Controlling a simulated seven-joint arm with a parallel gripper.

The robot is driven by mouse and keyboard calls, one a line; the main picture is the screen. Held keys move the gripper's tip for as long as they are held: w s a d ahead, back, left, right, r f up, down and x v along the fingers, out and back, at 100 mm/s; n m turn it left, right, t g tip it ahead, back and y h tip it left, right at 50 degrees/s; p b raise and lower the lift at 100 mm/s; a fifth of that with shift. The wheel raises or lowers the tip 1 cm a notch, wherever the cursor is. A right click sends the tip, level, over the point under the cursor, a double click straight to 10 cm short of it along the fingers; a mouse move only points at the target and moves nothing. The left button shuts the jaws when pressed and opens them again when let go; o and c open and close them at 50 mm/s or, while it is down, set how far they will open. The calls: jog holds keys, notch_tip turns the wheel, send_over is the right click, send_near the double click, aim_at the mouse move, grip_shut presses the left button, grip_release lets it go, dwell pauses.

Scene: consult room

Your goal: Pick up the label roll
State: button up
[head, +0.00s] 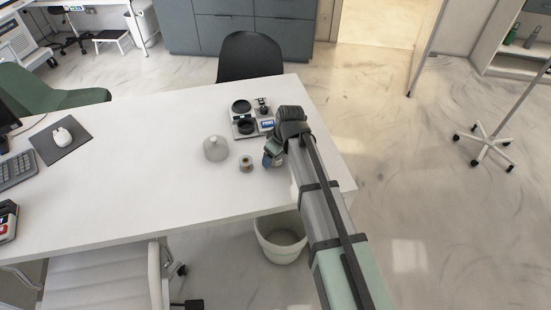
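A small roll with a pale, tan body and a dark centre (246,164), which looks like the label roll, stands on the white desk (130,190) near its right part. My gripper (270,162) is just to the right of the roll, low over the desk and apart from it in the picture. Its fingers are small and dark here, and I cannot see whether they are open or shut. A small blue patch shows at the fingers; I cannot tell what it belongs to.
A mouse (62,136) and keyboard (17,170) lie far left. A white bin (281,240) stands below the desk's front edge. The desk's middle is clear.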

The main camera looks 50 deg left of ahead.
jog(key=c, duration=1.1)
jog(key=shift+c, duration=0.2)
